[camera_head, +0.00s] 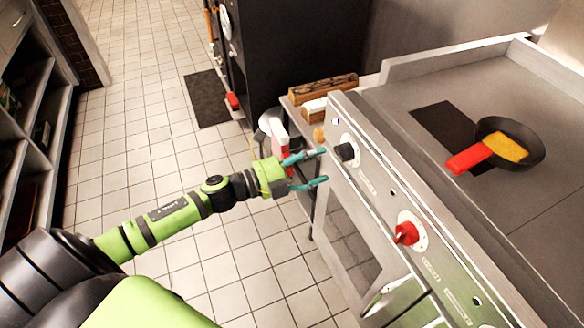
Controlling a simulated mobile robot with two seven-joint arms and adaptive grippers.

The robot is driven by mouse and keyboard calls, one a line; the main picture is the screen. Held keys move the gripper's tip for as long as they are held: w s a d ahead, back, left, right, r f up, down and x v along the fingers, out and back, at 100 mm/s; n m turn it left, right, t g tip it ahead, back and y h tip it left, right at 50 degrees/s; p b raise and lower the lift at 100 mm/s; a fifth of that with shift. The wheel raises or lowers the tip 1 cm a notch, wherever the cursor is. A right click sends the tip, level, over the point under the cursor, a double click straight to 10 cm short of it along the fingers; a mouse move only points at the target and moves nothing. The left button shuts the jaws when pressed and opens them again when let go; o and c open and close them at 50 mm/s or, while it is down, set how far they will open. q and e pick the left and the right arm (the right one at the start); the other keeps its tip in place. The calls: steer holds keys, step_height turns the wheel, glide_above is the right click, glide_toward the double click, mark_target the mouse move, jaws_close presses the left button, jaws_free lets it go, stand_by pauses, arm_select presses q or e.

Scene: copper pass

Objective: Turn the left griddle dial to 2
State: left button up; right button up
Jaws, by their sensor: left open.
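The griddle's sloped metal front panel (378,188) runs down the right half of the head view. A black dial (345,152) on a pale round plate sits at its far left end. A red dial (406,233) sits further along, nearer to me. My left gripper (325,166) is open, with its two teal fingers pointing at the panel just left of the black dial. The fingertips look close to the dial, but I cannot tell whether they touch it. The dial markings are too small to read. My right gripper is not in view.
A black pan (522,139) with a red handle and yellow food stands on the flat top. Wooden blocks (322,90) lie beyond the panel's far end. An oven door handle (388,292) juts out below. The tiled floor is open at left; shelves (30,150) line the left edge.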

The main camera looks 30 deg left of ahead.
arm_select(q)
steer(key=v, duration=0.6)
stand_by(0.4)
steer(key=a+f+n+y+p, duration=0.1)
steer(key=a+f+n+y, duration=0.35)
steer(key=f, duration=0.35)
steer(key=a+f+n+y+p, duration=0.2)
steer(key=a+f+n+y, duration=0.15)
steer(key=f+n, duration=0.35)
steer(key=s+a+f+n+g+y+p, duration=0.1)
steer(key=s+f+n+g, duration=0.1)
steer(key=s+f, duration=0.3)
steer(key=s+a+f+n+g+y, duration=0.1)
steer(key=s+f+n, duration=0.15)
steer(key=f, duration=0.45)
steer(key=s+d+f+n+g+y+p, duration=0.1)
steer(key=s+d+f+n+g, duration=0.15)
steer(key=s+f, duration=0.4)
steer(key=s+d+f+n+g+y+p, duration=0.1)
steer(key=s+f+n+g, duration=0.2)
steer(key=s+f, duration=0.35)
steer(key=s+d+f+n+g, duration=0.1)
steer(key=s+d, duration=0.3)
steer(key=s, duration=0.4)
steer(key=s+d+f+n+g+h+p, duration=0.1)
steer(key=s+d+f+n+g, duration=0.1)
steer(key=s, duration=0.7)
steer(key=shift+s+d+f+n+g, duration=0.2)
steer(key=shift+s+d+n+g, duration=0.15)
steer(key=shift+d+g, duration=0.6)
